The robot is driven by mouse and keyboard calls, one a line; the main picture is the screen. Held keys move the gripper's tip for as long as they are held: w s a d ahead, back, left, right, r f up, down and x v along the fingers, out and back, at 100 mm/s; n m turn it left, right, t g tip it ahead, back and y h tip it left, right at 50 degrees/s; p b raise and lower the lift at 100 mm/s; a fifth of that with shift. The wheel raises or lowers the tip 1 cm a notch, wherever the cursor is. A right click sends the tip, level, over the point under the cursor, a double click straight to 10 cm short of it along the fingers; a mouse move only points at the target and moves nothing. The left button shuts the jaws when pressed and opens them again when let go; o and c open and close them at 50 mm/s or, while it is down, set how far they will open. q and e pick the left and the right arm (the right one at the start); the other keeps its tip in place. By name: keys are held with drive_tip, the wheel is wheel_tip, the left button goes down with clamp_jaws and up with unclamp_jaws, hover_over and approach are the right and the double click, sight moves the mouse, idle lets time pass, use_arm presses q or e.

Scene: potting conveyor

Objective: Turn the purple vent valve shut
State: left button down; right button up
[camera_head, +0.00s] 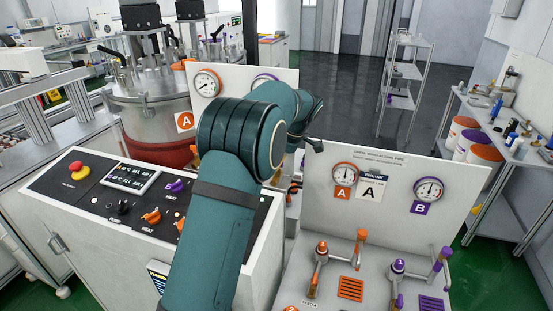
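On the right panel, a purple-handled valve (397,268) stands at the front, beside a taller purple-topped lever (440,262) on a pipe. I cannot read which of these is the vent valve. A purple-marked gauge B (430,190) is on the upright plate behind them. A teal arm of mine, seemingly the left, rises from the bottom left of centre and bends away toward the back panel. My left gripper is largely hidden behind this arm; a dark tip shows at its right end, and its opening cannot be seen. My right gripper is not in view.
The back panel (231,76) has an orange gauge (206,84) and a partly hidden purple gauge (265,78); the arm covers its lower part. A control console (95,200) stands left, a steel tank (150,110) behind it. Orange valves (321,250) stand beside the purple ones.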

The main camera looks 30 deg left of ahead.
use_arm(q)
drive_tip(key=shift+s+d+f, duration=0.1)
drive_tip(key=shift+f, duration=0.15)
drive_tip(key=c, duration=1)
unclamp_jaws()
drive_tip(key=shift+r, duration=0.1)
drive_tip(key=shift+d+r, duration=0.15)
drive_tip(key=shift+r, duration=0.45)
drive_tip(key=v, duration=1)
drive_tip(key=shift+d+r, duration=0.2)
drive_tip(key=shift+r, duration=0.15)
